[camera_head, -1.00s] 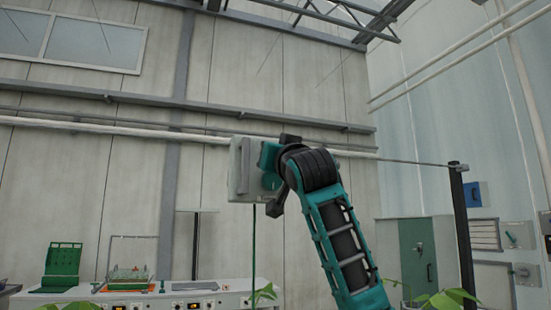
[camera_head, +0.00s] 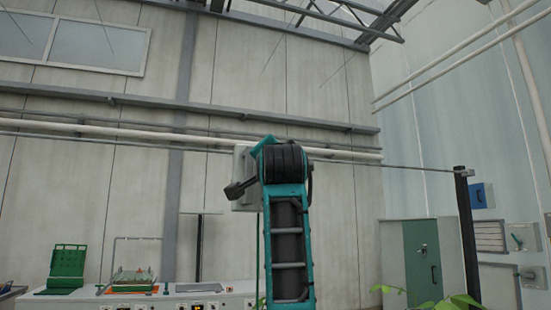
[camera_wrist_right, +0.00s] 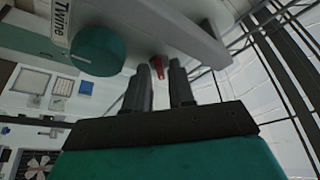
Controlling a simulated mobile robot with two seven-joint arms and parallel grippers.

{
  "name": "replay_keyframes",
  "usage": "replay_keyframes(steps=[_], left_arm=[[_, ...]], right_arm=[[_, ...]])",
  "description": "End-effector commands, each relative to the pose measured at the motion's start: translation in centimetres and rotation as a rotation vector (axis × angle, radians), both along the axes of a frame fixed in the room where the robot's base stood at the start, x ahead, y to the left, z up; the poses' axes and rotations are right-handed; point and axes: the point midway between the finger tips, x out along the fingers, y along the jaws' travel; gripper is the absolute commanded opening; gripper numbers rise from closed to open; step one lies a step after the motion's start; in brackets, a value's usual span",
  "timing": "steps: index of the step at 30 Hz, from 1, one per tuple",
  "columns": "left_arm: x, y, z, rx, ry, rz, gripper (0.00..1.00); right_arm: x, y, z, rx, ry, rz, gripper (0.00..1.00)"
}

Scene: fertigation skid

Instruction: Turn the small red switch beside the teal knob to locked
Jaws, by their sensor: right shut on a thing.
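In the right wrist view, the small red switch (camera_wrist_right: 159,68) shows between the fingertips of my right gripper (camera_wrist_right: 160,75). The gripper is shut on the switch, and the fingers hide part of it. The round teal knob (camera_wrist_right: 98,50) is just left of the fingers, apart from them. Both sit on a pale grey panel (camera_wrist_right: 140,25). In the head view, the grey box (camera_head: 241,165) is mostly covered by my right arm, and the switch cannot be seen there. My left gripper is in neither view.
A label reading "Twine" (camera_wrist_right: 61,20) is beside the knob. In the head view, a white bench (camera_head: 180,299) with a green holder (camera_head: 68,265) stands at lower left. A green cabinet (camera_head: 421,250) and a dark post (camera_head: 465,230) stand at right.

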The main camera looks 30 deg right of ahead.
Motion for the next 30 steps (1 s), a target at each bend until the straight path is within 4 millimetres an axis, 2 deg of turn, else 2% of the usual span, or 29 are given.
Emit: replay_keyframes(steps=[16,17,19,30], left_arm=[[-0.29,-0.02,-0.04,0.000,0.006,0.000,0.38],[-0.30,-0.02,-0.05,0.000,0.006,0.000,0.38],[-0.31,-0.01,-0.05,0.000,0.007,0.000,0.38],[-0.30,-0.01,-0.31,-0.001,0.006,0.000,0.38]], right_arm=[[0.02,-0.04,-0.08,0.025,-0.003,-0.001,0.00],[0.02,-0.05,-0.07,0.025,-0.003,-0.001,0.26],[0.01,-0.04,-0.06,0.024,-0.005,-0.001,0.32],[-0.54,0.34,-0.20,0.022,-0.008,0.000,0.34]])
